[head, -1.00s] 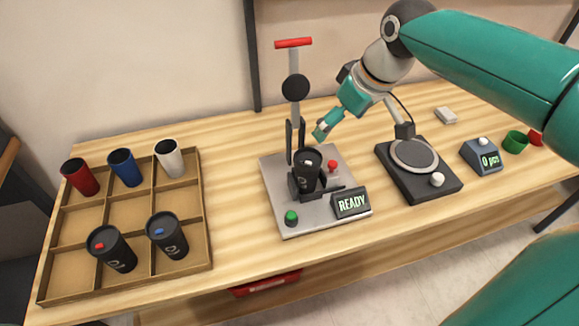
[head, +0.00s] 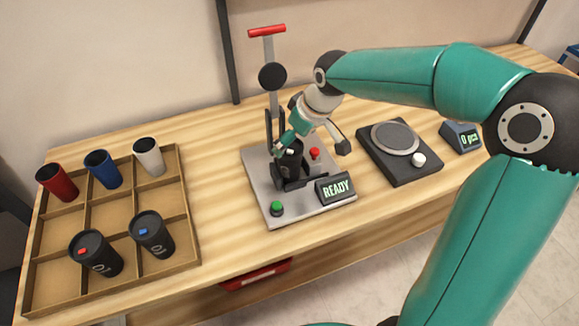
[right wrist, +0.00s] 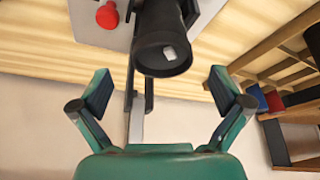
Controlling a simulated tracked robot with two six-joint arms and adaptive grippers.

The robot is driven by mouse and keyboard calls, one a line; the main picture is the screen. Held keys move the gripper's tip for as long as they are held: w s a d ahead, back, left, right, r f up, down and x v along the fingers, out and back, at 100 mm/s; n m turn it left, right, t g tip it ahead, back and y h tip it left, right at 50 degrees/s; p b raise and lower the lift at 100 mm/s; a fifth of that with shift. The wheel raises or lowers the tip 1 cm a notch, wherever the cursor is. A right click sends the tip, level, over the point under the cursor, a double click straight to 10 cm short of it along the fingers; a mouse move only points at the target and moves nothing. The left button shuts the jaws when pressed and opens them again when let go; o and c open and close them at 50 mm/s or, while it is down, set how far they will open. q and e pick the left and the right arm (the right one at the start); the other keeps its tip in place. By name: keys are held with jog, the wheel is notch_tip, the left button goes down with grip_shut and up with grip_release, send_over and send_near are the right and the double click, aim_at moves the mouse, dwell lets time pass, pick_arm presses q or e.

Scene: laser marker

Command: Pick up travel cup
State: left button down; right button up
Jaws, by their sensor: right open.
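A black travel cup (head: 291,158) stands in the cradle of the laser marker (head: 263,186), partly hidden behind my right gripper (head: 290,140) in the head view. In the right wrist view the cup (right wrist: 160,48) shows its black lid with a light grey tab, just beyond the fingertips. My right gripper (right wrist: 162,90) is open, with one finger on each side of the cup's line and nothing between them. Two more black travel cups, one with a red tab (head: 96,254) and one with a blue tab (head: 152,234), stand in the wooden tray. My left gripper is not in view.
The divided wooden tray (head: 188,205) at the left also holds a red cup (head: 57,182), a blue cup (head: 103,169) and a white cup (head: 148,156). The marker's upright post (head: 270,102) rises behind the cradle. A scale (head: 396,138) and its display (head: 461,137) stand right.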

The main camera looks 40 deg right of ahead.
aim_at(289, 149)
jog(key=x, duration=0.4)
jog(key=shift+a, duration=0.15)
jog(key=c, duration=0.8)
